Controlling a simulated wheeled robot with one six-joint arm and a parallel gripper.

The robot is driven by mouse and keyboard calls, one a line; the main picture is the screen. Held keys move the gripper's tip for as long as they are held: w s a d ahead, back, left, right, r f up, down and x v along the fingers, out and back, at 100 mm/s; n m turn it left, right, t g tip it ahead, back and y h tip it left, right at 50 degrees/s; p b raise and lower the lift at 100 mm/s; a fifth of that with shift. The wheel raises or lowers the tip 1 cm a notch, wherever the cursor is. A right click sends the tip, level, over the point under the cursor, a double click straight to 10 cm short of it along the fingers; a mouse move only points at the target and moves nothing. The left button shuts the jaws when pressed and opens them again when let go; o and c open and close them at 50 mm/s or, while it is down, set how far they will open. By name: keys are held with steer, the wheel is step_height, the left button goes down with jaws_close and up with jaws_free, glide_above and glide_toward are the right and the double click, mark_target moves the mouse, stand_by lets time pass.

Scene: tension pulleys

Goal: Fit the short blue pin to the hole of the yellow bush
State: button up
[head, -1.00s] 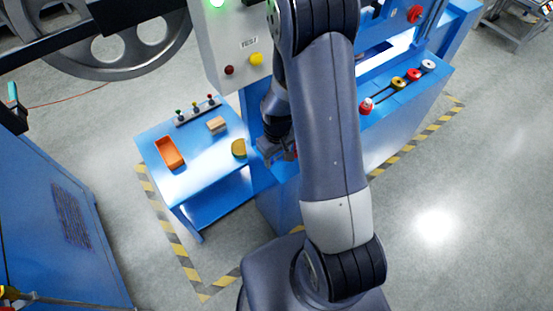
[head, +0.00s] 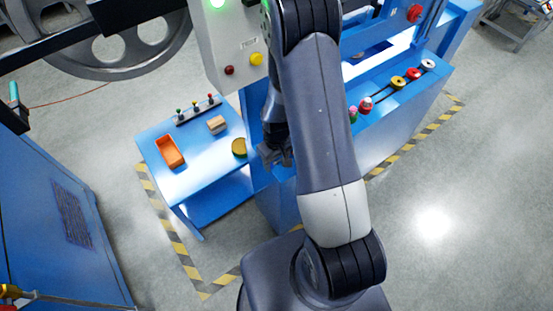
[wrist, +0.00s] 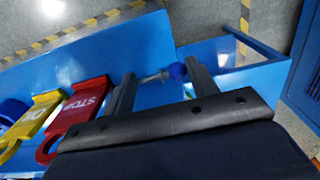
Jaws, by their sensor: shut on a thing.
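A short pin with a round blue head (wrist: 178,71) and a bright metal shank lies between the fingers of my gripper (wrist: 160,74) in the wrist view. My gripper is shut on it, the blue head close to the right finger and the shank pointing left. In the head view my gripper (head: 276,156) is above the blue ledge, right of the small table; the pin cannot be made out there. A yellow round piece (head: 397,83), likely the yellow bush, stands in the row on the blue machine ledge at right, apart from the gripper. Its hole is not clear.
The blue table (head: 205,152) holds an orange tray (head: 170,152), a tan block (head: 217,125), a gold disc (head: 239,147) and a rack of coloured-headed pins (head: 196,109). Red (wrist: 80,108) and yellow (wrist: 32,115) tags lie left of the fingers. The grey panel (head: 228,45) stands behind the arm.

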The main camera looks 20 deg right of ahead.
mark_target(276, 163)
steer(key=shift+f, duration=0.2)
steer(key=o, duration=1)
steer(key=shift+r, duration=0.1)
steer(key=shift+o, duration=0.2)
steer(key=shift+p, duration=0.3)
step_height(276, 163, up, 8)
steer(key=shift+f, duration=0.25)
step_height(276, 163, down, 8)
steer(key=shift+r, duration=0.1)
steer(key=shift+r+b, duration=0.1)
steer(key=shift+b, duration=0.25)
steer(key=shift+r+p, duration=0.1)
steer(key=shift+p, duration=0.2)
stand_by(0.4)
